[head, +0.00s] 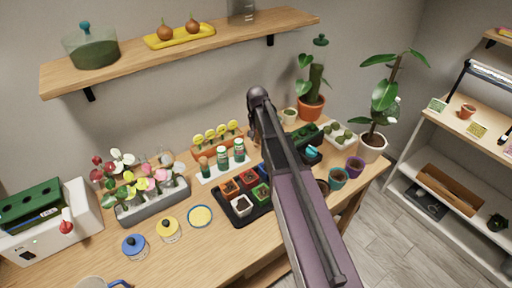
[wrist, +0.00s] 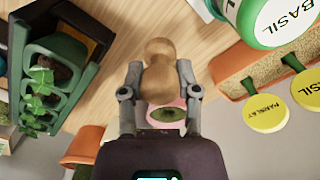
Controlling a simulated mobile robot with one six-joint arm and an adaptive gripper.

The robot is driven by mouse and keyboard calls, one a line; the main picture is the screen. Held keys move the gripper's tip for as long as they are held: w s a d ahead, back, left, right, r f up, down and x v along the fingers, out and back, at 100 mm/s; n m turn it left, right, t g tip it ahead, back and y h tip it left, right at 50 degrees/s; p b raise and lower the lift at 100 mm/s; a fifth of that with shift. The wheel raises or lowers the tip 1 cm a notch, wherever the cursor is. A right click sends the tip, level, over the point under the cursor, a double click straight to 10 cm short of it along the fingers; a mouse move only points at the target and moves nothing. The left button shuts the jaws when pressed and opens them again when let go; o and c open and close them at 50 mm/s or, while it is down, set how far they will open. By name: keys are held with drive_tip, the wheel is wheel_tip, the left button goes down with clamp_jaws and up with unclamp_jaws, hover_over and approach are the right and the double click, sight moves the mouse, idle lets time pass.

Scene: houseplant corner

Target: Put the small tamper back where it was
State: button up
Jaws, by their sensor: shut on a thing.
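The small tamper (wrist: 160,80), a rounded light-brown wooden piece with a knob at one end, is between the fingers of my gripper (wrist: 159,70) in the wrist view. Both fingertips close on its sides. My own arm hides the gripper and the tamper in the head view. A white rack (head: 213,178) on the table holds green-labelled bottles (head: 222,160) and a brown wooden piece (head: 204,166). One basil bottle (wrist: 276,20) shows close by at the top right of the wrist view.
A planter with yellow name tags (wrist: 263,117) is right of the gripper, and a dark green crate with small plants (wrist: 62,50) is left. A pink-rimmed round thing (wrist: 167,104) lies behind the tamper. A black tray of pots (head: 250,217) stands on the table (head: 185,262).

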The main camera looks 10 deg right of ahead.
sight(257, 143)
drive_tip(key=shift+f, duration=0.15)
drive_tip(key=shift+f+b, duration=1.75)
drive_tip(key=shift+b, duration=0.1)
drive_tip(key=shift+f, duration=0.1)
drive_tip(key=o, duration=1.1)
drive_tip(key=shift+c, duration=0.2)
wheel_tip(257, 143, up, 12)
drive_tip(key=p, duration=1.2)
